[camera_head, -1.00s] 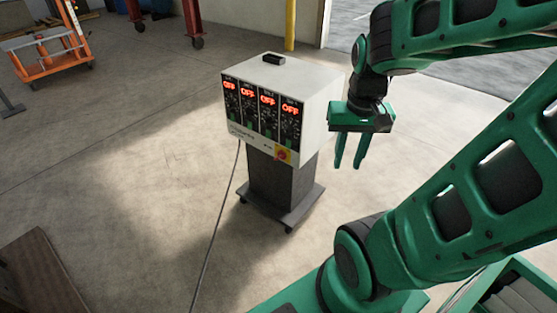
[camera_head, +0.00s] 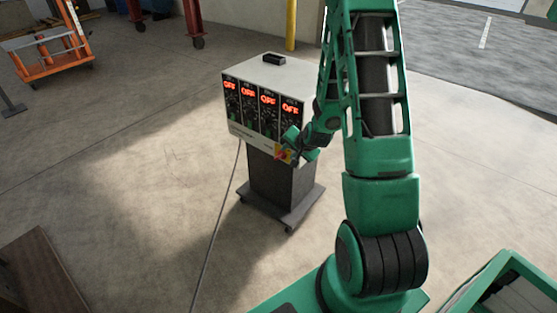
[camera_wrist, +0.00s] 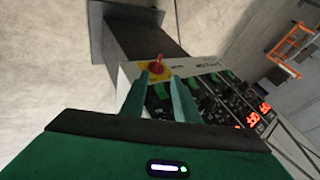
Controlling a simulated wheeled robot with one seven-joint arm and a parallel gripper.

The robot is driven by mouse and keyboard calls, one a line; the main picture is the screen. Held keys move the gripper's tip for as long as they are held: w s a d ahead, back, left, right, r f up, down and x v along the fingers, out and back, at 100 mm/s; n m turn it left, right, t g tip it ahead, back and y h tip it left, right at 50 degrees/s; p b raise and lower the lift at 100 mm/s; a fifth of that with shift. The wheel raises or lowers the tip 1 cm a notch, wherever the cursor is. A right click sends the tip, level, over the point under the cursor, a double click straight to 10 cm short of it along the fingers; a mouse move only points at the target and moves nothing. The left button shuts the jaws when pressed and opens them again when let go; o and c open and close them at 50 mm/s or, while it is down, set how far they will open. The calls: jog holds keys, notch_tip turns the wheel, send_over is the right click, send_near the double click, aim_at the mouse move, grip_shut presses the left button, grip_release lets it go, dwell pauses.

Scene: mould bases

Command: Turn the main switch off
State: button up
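The main switch (camera_head: 281,155) is a red knob on a yellow plate, low at the right end of the control cabinet's (camera_head: 262,148) front panel. In the wrist view the red knob (camera_wrist: 158,63) shows just beyond the fingertips, between their lines. My gripper (camera_head: 291,153) is at the switch and partly covers it in the head view. In the wrist view my gripper (camera_wrist: 158,78) has its two green fingers apart, with nothing between them. I cannot tell whether a fingertip touches the knob. The cabinet's displays (camera_head: 268,97) read OFF in red.
The cabinet stands on a dark wheeled pedestal (camera_head: 275,180), with a small black box (camera_head: 274,59) on top. A cable (camera_head: 215,225) runs from it across the floor. An orange cart (camera_head: 55,60) stands at the far left. The floor left of the cabinet is clear.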

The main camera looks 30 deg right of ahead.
aim_at(280, 158)
jog(key=w+f+m, duration=0.1)
jog(key=w+f, duration=0.2)
jog(key=f, duration=0.1)
jog(key=w+d+f+t, duration=0.1)
jog(key=w+f, duration=0.2)
jog(key=f, duration=0.1)
jog(key=w+d+f+m, duration=0.1)
jog(key=w+f, duration=0.3)
jog(key=shift+w+d+m+t+h, duration=0.1)
jog(key=shift+m+t+h, duration=0.2)
grip_shut()
